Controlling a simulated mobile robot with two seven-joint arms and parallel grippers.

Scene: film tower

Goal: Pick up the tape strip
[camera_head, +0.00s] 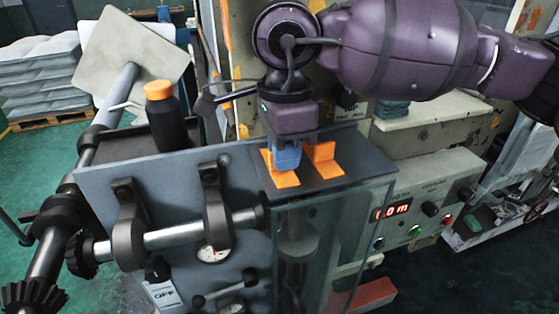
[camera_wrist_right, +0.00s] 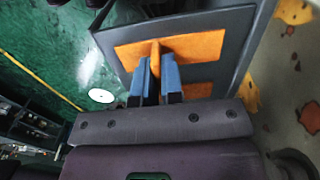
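Two orange pieces, each with a flat base and an upright tab, stand on a dark grey plate (camera_head: 352,150). I take these for the tape strips. The nearer piece (camera_head: 286,181) has my right gripper (camera_head: 286,160) right over it, with blue fingertips down at its tab. In the right wrist view, the blue fingers (camera_wrist_right: 159,75) stand close on both sides of an orange tab (camera_wrist_right: 155,52). Whether they press on it is unclear. The base lies flat on the plate. The other piece (camera_head: 325,155) stands just to the right. My left gripper is out of view.
A black bottle with an orange cap (camera_head: 168,118) stands on a dark tray left of the plate. A shaft with clamps (camera_head: 190,235) runs along the machine's front. A control box with a red display (camera_head: 415,205) stands to the right. Open green floor shows at the left.

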